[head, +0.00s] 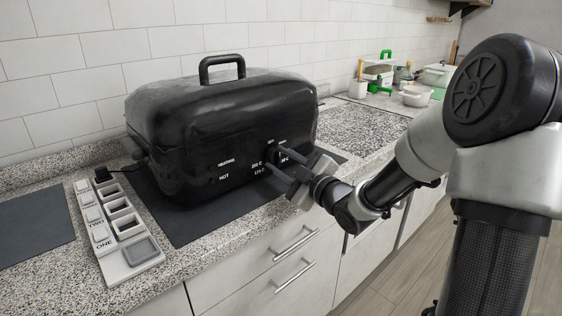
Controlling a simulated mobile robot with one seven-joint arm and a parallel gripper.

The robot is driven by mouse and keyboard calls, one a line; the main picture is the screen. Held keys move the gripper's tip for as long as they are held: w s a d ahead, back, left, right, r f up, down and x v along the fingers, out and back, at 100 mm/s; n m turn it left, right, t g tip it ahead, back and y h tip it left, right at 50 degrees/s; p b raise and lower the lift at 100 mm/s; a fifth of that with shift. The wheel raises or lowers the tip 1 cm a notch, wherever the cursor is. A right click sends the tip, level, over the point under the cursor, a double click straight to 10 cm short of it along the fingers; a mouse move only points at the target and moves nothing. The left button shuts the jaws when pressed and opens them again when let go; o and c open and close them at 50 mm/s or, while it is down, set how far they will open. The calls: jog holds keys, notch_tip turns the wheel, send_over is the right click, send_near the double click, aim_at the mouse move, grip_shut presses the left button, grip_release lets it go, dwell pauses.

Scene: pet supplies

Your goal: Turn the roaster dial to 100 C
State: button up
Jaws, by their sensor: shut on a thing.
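The black roaster (215,125) stands on a dark mat on the counter, its lid closed and its handle on top. White temperature lettering (257,167) is on its front face, towards the right end. My gripper (276,160) reaches in from the right and its fingers are at the front face beside this lettering. It is shut on the dial, which is mostly hidden by the fingers. Part of the lettering around the dial is covered too, so the dial's setting cannot be read.
A white panel (148,267) with several switches and slots lies on the speckled counter left of the roaster. A dark mat (35,225) lies at far left. White pots (416,96) stand at the back right. Drawers with metal handles are below the counter.

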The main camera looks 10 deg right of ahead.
jog(key=shift+r+m+p, duration=0.1)
jog(key=shift+m+p, duration=0.2)
jog(key=m+p, duration=0.3)
jog(key=shift+r, duration=0.15)
jog(key=m+g+p, duration=0.1)
jog(key=m+p, duration=1)
jog(key=shift+r+g+y, duration=0.1)
jog(key=shift+g+y, duration=0.3)
jog(key=shift+m+p, duration=1.7)
jog(key=shift+m, duration=0.2)
jog(key=shift+f, duration=0.2)
jog(key=o, duration=1)
jog(key=shift+o, duration=0.2)
